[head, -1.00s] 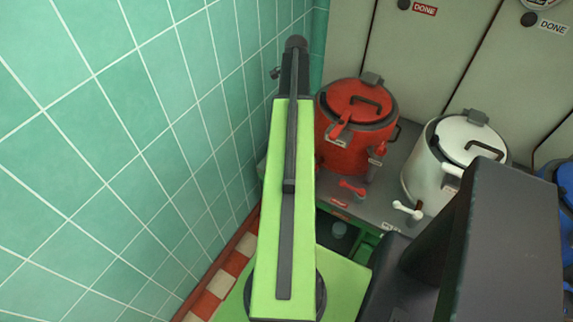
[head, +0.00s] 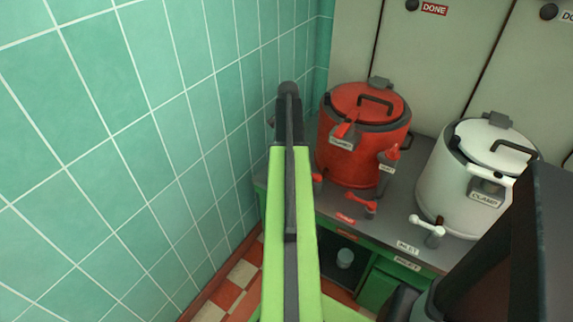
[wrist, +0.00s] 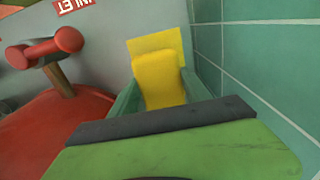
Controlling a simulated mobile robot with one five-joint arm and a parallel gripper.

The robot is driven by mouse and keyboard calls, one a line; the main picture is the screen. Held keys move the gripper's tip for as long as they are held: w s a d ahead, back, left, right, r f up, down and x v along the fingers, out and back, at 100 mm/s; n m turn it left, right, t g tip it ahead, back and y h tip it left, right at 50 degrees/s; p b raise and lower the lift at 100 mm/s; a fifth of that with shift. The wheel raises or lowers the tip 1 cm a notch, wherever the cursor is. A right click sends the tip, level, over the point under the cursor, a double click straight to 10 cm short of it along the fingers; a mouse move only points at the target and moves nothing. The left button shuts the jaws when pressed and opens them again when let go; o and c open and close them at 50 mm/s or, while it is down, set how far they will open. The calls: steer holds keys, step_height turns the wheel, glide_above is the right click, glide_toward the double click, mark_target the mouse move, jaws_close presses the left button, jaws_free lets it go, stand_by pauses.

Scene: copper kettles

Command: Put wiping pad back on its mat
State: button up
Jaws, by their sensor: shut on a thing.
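The wiping pad (wrist: 160,84) is a yellow block in the wrist view. My gripper (wrist: 161,78) is shut on it, with a teal finger on each side. A flat yellow square (wrist: 155,44), which looks like the mat, shows just beyond the pad on the grey counter. The pad overlaps its near part in the picture; I cannot tell whether they touch. In the head view my arm hides the pad, the mat and the gripper's fingers.
The red kettle (head: 362,145) stands close by, its red tap handle (wrist: 48,46) left of the pad in the wrist view. The tiled wall (head: 130,150) is close on the other side. A white kettle (head: 470,185) stands farther right on the counter (head: 330,204).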

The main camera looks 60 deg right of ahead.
steer(key=shift+f, duration=0.2)
step_height(320, 180, down, 4)
steer(key=b, duration=0.3)
steer(key=shift+b, duration=0.35)
steer(key=shift+r, duration=0.2)
steer(key=shift+f, duration=0.2)
steer(key=o, duration=1.5)
steer(key=shift+r, duration=0.1)
step_height(320, 180, up, 12)
steer(key=p, duration=1.2)
steer(key=shift+r, duration=0.15)
